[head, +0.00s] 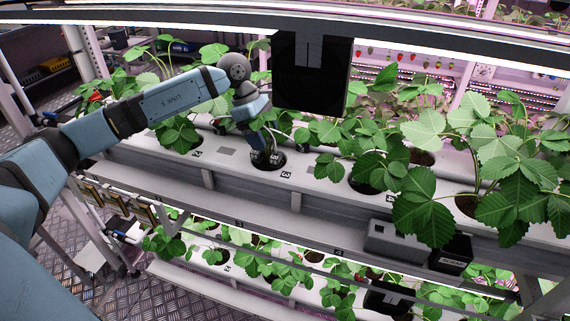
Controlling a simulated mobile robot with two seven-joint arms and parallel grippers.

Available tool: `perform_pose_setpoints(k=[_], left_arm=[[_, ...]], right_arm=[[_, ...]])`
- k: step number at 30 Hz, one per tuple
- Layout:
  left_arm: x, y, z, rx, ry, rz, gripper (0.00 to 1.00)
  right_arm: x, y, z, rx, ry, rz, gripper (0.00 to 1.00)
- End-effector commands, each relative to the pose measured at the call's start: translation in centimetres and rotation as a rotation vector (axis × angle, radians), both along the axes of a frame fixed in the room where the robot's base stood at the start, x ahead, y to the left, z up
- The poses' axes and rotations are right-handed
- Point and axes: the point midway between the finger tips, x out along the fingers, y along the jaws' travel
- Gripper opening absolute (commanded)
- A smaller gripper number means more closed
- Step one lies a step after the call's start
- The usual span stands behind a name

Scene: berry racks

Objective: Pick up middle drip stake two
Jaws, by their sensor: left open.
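My left gripper (266,157) comes down on the white planting gutter (228,170), at a planting hole in the middle of the upper row. Its jaws are open and point down at the dark hole, among the stems and leaves of a strawberry plant (270,118). I cannot make out a drip stake there; the gripper, leaves and small size hide it. A number label (287,173) is on the gutter just right of the hole. My right gripper is not in view.
Leafy plants (490,160) crowd the gutter to the right. A black panel (312,80) hangs close to the right of my left forearm. A grey box (398,241) and a black box (452,254) stand on the front ledge. A lower planted row runs below.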

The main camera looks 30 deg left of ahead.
Motion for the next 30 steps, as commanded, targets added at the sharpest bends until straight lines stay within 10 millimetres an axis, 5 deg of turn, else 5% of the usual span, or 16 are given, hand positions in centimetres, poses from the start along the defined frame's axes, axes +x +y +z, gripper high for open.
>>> perform_pose_setpoints(k=[16, 23, 30], left_arm=[[0.7, -3.0, -5.7, -0.007, 0.004, 0.000, 0.70], [0.7, -3.1, -6.1, -0.006, 0.002, 0.000, 0.70], [0.7, -3.1, -6.1, -0.007, 0.002, 0.000, 0.20]], right_arm=[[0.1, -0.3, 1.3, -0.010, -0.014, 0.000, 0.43], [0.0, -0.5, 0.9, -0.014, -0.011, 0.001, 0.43], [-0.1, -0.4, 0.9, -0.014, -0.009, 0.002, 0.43]])
